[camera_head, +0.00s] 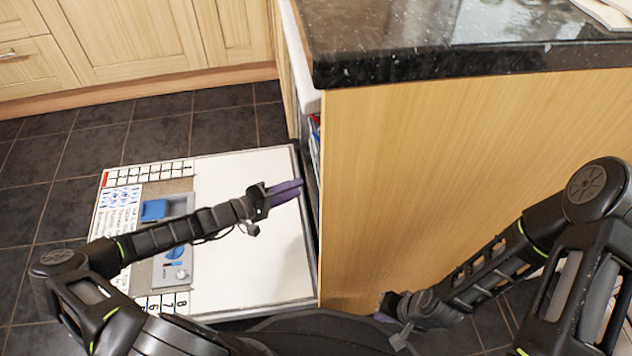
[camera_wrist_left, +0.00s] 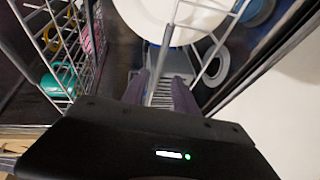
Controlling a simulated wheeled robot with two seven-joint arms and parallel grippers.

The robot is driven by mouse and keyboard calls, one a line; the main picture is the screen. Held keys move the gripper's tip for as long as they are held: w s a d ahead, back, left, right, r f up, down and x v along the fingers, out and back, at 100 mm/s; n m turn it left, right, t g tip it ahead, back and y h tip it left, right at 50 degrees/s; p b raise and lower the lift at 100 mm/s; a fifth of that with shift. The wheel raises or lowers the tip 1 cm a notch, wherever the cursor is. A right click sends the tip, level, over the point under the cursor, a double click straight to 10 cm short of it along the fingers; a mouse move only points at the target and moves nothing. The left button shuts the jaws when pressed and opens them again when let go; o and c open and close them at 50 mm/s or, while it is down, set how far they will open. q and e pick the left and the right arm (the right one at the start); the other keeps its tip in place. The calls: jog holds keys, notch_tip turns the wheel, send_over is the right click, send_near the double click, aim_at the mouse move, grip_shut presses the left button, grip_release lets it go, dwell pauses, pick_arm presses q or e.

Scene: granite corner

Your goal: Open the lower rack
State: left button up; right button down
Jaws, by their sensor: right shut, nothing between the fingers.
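The dishwasher door (camera_head: 250,245) lies open and flat beside the wooden end panel. The lower rack is hidden behind the panel in the head view. In the left wrist view, white wire (camera_wrist_left: 212,38) in front of a large white plate (camera_wrist_left: 160,12) appears to be the lower rack. My left gripper (camera_head: 300,188) is above the door at the dishwasher's opening. Its fingers (camera_wrist_left: 160,82) are apart, pointing at the wire; whether they touch it I cannot tell. My right gripper (camera_head: 384,306) is shut and empty, low in front of the end panel.
Another wire rack (camera_wrist_left: 60,50) with green and yellow dishes shows at left in the wrist view, probably the upper rack. A black granite countertop (camera_head: 420,45) overhangs the wooden end panel (camera_head: 430,170). Dark floor tiles (camera_head: 40,170) are clear left of the door.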

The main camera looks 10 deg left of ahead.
pick_arm(q)
jog(key=shift+w+d, duration=0.1)
jog(key=b+x, duration=0.3)
jog(key=x, duration=0.4)
jog(key=shift+w+d, duration=0.15)
jog(key=shift+w, duration=0.05)
jog(key=shift+f, duration=0.15)
grip_shut()
dwell(1.1)
